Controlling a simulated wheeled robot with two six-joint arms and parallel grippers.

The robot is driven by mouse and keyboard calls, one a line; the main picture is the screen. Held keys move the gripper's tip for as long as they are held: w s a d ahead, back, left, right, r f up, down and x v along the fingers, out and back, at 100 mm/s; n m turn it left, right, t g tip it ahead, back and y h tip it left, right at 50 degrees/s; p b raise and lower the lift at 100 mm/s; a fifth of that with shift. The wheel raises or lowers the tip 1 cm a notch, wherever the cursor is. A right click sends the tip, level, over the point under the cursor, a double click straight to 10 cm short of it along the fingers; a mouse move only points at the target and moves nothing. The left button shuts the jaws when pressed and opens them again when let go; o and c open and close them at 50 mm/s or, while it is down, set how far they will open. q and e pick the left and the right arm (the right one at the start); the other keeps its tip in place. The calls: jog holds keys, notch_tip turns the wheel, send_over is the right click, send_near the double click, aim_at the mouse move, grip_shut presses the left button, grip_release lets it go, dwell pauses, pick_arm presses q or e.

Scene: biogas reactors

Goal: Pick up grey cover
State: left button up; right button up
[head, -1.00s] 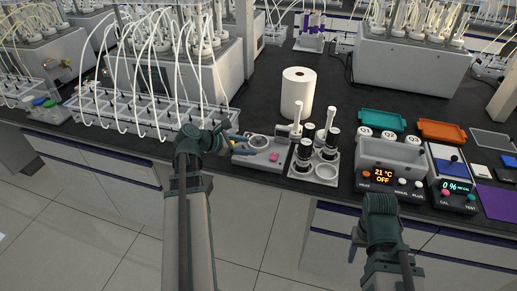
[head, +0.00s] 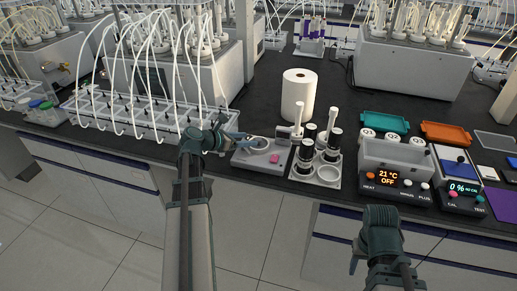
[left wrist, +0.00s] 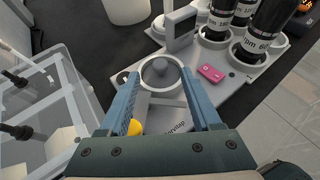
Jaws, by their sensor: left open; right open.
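A round grey piece with a pale rim and a small knob (left wrist: 160,72), likely the grey cover, sits on a grey stirrer-like device (head: 243,158). In the head view it shows as a small round shape (head: 258,142). My left gripper (left wrist: 160,80) is open. Its two blue fingers point at the piece, one on either side of its near edge in the left wrist view; contact cannot be told. In the head view my left gripper (head: 242,137) is just left of the piece. My right gripper (head: 354,256) is open in front of the bench, away from the piece.
A pink block (left wrist: 211,73) lies on the device. Black-and-white bottles (head: 305,150) stand in a holder to its right. A white paper roll (head: 298,95) stands behind. A clear tubed rack (head: 135,115) is close on the left. A heater box (head: 395,160) stands right.

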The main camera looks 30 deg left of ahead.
pick_arm(q)
jog(key=shift+w+d+f, duration=0.1)
jog(key=shift+w, duration=0.1)
jog(key=b+x, duration=0.1)
jog(key=x, duration=0.1)
jog(key=b+x, duration=0.1)
jog(key=x, duration=0.2)
jog(key=shift+s+f+b, duration=0.15)
jog(key=shift+f+b, duration=0.1)
jog(key=shift+b, duration=0.15)
grip_shut()
